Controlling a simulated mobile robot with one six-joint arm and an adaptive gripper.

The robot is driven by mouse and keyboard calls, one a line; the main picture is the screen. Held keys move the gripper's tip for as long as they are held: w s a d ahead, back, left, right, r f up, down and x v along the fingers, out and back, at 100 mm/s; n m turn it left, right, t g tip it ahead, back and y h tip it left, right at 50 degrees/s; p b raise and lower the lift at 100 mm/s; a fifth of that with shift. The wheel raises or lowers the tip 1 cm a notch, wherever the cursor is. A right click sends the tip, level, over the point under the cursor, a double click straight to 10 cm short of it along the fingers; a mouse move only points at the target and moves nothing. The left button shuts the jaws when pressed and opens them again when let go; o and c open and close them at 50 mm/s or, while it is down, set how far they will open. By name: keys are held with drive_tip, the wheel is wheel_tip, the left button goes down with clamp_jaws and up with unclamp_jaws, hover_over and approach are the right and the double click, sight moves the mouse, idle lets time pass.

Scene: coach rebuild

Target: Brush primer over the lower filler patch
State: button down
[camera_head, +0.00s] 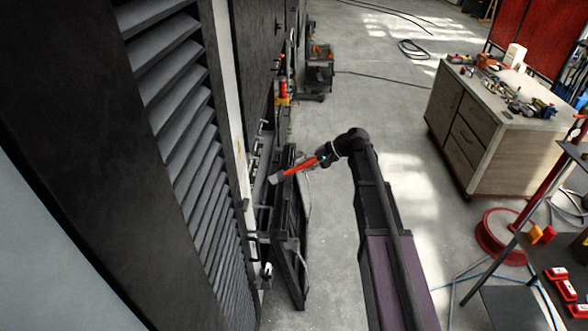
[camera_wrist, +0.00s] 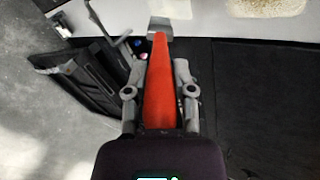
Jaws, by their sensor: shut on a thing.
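A brush with an orange handle (camera_head: 301,166) and a grey head (camera_head: 275,178) is in my gripper (camera_head: 322,158). In the wrist view the orange handle (camera_wrist: 160,90) lies between my two grey fingers, gripper (camera_wrist: 160,78), and its grey head (camera_wrist: 160,27) points to the top edge. A rough beige patch (camera_wrist: 266,7) and a smoother pale patch (camera_wrist: 171,8) show on a light panel (camera_wrist: 225,26) there. The brush head appears just below the pale patch; I cannot tell if it touches. Both patches are cut off by the frame. Which is the lower filler patch is unclear.
Dark louvres (camera_head: 180,80) run along the coach side at left. A dark hinged flap (camera_head: 291,240) juts out below the brush. A workbench (camera_head: 480,140) with tools stands at right, with a red reel (camera_head: 500,237) in front. The floor between is mostly clear.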

sight(280, 174)
wheel_tip(280, 174, down, 11)
drive_tip(key=w+a+b, duration=0.1)
drive_tip(key=w+b, duration=0.1)
drive_tip(key=b, duration=0.8)
drive_tip(key=shift+w+a+r, duration=0.2)
drive_tip(key=shift+w+a, duration=0.05)
drive_tip(key=shift+w, duration=0.15)
drive_tip(key=shift+a, duration=0.15)
drive_tip(key=shift+w+a, duration=0.1)
drive_tip(key=shift+a, duration=3.4)
drive_tip(key=shift+r, duration=0.15)
drive_tip(key=shift+d+r+p, duration=0.1)
drive_tip(key=shift+r+p, duration=1.6)
drive_tip(key=shift+r, duration=0.05)
